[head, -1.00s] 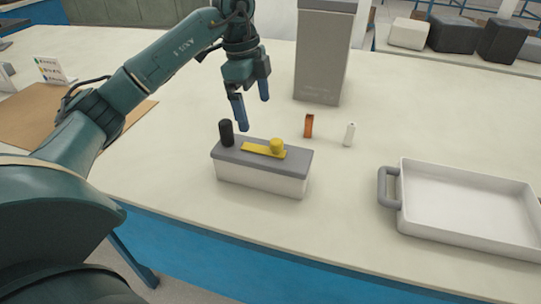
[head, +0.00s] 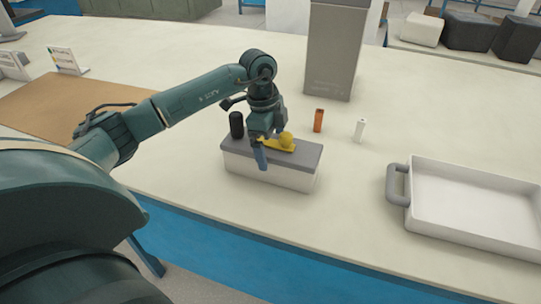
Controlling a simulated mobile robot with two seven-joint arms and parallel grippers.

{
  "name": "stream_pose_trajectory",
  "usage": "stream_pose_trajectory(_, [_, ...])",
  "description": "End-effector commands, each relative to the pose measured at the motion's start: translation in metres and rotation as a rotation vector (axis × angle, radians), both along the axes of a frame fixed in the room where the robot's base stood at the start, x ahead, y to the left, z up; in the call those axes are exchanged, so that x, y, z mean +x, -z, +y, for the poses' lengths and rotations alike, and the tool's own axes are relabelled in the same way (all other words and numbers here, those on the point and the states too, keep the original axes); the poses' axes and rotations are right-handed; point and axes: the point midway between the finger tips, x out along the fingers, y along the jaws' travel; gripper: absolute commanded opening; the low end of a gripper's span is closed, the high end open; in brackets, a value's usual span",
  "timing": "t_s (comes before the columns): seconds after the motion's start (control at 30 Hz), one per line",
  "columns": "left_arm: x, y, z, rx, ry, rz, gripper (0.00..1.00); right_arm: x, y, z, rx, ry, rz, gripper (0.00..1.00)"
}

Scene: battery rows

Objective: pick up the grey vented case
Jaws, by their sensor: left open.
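A low box with a grey top and white sides (head: 268,174) stands near the table's front edge; I see no clear vents on it. A yellow flat piece with a round knob (head: 287,140) lies on its top. A black cylinder (head: 236,125) stands at its back left corner. A tall grey case (head: 335,50) stands upright further back; its vents are too small to make out. My left gripper (head: 269,150) is open, pointing down over the low box, its near finger in front of the grey top. It hides part of the yellow piece. My right gripper is not in view.
A white tray with a grey handle (head: 398,185) lies at the right. A small orange block (head: 318,120) and a white cylinder (head: 360,129) stand behind the low box. A brown mat (head: 60,105) lies at the left. The table between box and tray is clear.

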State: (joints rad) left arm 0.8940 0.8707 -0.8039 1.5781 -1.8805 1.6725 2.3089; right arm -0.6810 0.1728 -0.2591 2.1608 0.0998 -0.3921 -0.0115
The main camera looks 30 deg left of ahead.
Motion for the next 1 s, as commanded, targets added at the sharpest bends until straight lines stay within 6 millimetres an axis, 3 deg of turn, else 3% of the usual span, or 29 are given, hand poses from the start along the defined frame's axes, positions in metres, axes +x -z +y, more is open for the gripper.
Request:
stream_pose_trajectory(0.23, [0.0003, 0.0016, -0.0004, -0.001, 0.0, -0.001, 0.99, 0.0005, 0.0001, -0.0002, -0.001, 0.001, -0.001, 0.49])
stream_pose_trajectory(0.87, [0.0002, 0.001, -0.0002, -0.001, 0.0, -0.001, 0.48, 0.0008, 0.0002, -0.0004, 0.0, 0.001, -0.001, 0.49])
stream_pose_trajectory(1.0, [0.0008, -0.0002, -0.0002, -0.001, 0.0, -0.003, 0.46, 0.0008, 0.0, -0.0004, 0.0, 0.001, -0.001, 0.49])
